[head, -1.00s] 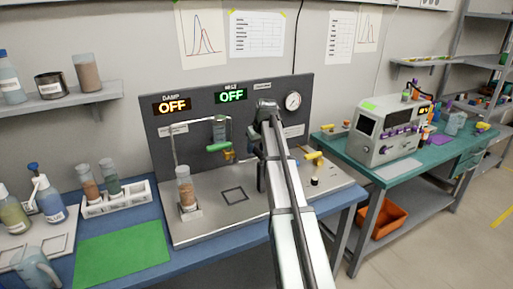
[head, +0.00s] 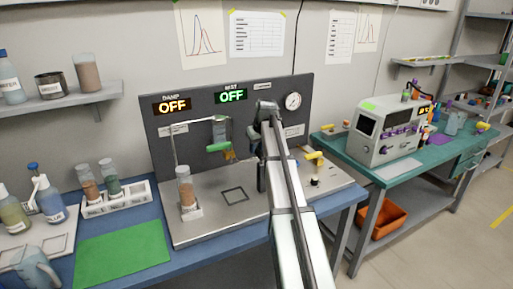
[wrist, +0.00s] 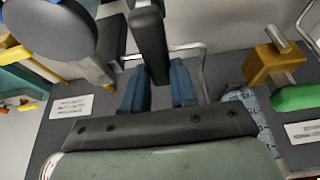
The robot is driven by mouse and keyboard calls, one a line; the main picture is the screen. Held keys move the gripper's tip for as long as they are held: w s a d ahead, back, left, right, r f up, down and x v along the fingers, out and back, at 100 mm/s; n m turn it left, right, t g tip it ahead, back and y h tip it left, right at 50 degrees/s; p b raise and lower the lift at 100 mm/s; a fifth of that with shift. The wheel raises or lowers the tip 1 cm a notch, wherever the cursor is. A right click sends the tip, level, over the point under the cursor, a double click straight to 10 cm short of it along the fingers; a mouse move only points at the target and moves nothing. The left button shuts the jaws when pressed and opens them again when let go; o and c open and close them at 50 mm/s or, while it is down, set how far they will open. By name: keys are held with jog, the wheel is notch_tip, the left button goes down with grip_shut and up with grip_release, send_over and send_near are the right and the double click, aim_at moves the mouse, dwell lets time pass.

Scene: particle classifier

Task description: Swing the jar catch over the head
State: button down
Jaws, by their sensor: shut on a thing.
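My gripper (wrist: 158,88) shows two blue fingers in the wrist view. They are closed around the end of a dark bar (wrist: 148,35), which looks like the jar catch. In the head view my arm hides the fingers and their hold. The head (head: 219,127) stands out from the grey panel, left of my arm, with a green handle (head: 218,147) below it. The green handle (wrist: 297,97) and a yellow block (wrist: 272,66) are right of the fingers in the wrist view, apart from them. A jar of brown grains (head: 186,190) stands upright on the rig's base.
The panel (head: 160,140) rises close behind my arm. A rack (head: 120,200) with jars and a green mat (head: 120,255) lie left. A yellow-handled valve (head: 314,158) is right of my arm.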

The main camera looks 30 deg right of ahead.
jog(key=s+d+m+g+h, duration=0.4)
jog(key=s+m, duration=0.1)
jog(key=m, duration=1.2)
jog(key=shift+d+m, duration=0.4)
dwell(0.5)
jog(key=c, duration=0.9)
grip_release()
jog(key=shift+r, duration=0.1)
jog(key=v, duration=1.3)
jog(key=shift+w+a+r, duration=0.2)
jog(key=shift+w+a, duration=0.05)
jog(key=shift+a, duration=0.2)
jog(key=shift+d+h, duration=0.1)
jog(key=shift+h, duration=0.2)
